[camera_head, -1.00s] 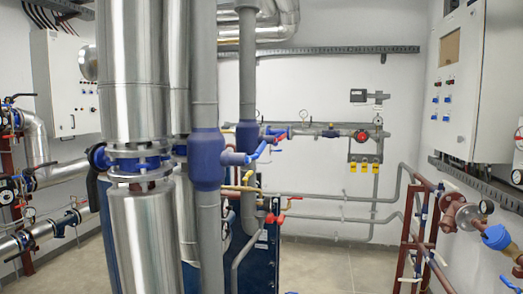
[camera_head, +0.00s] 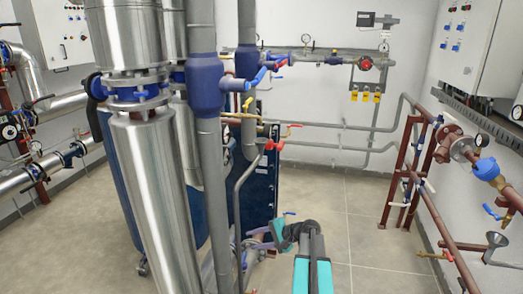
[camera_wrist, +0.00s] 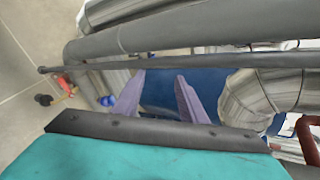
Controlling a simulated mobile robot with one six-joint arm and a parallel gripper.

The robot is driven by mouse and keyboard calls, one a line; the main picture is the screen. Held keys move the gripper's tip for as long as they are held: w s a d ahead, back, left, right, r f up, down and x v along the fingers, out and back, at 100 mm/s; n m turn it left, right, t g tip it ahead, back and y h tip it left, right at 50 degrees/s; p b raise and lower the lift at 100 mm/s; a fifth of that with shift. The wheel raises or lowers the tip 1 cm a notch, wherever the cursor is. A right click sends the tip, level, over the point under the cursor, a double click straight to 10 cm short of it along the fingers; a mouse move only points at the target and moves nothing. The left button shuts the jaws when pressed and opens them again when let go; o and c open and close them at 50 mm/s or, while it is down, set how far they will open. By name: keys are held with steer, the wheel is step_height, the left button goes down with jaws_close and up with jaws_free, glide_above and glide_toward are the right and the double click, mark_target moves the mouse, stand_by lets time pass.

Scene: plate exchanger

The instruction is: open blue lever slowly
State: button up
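A blue lever (camera_head: 260,76) sits on the blue valve body (camera_head: 206,90) on the grey vertical pipe in the head view. A second blue lever (camera_head: 491,211) is on the pipework at the right. A small blue handle (camera_head: 289,213) shows low, close to my arm. I cannot tell which blue lever is meant. My gripper (camera_head: 260,239) is low beside the grey pipes, below the upper blue lever and apart from it. In the wrist view its two lilac fingers (camera_wrist: 158,98) are spread with nothing between them. A small blue part (camera_wrist: 106,101) lies left of the fingers there.
Grey pipes (camera_wrist: 190,30) run close across the wrist view. Red levers (camera_head: 276,146) and a yellow lever (camera_head: 248,103) are near the upper blue lever. A silver insulated column (camera_head: 160,190) stands at left. Dark red pipe supports (camera_head: 402,185) stand at right. The tiled floor (camera_head: 345,205) between is clear.

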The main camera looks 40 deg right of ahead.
steer(key=d+r+n+t+y+p, duration=0.15)
steer(key=d+r, duration=0.25)
steer(key=r, duration=0.8)
steer(key=s+d+r+t+p, duration=0.1)
steer(key=d+r+p, duration=0.2)
steer(key=r, duration=0.9)
steer(key=d+r+n+t+p, duration=0.1)
steer(key=d+r+p, duration=0.25)
steer(key=r, duration=0.85)
steer(key=s+d+r+n+y+p, duration=0.1)
steer(key=s+r, duration=0.3)
steer(key=r, duration=1)
steer(key=s+d+r+n+y+p, duration=0.1)
steer(key=s+r+n+y+p, duration=0.1)
steer(key=r, duration=1.2)
steer(key=shift+s+r+n+p, duration=0.15)
steer(key=shift+s+n+p, duration=0.6)
steer(key=shift+s, duration=0.45)
steer(key=shift+t, duration=0.25)
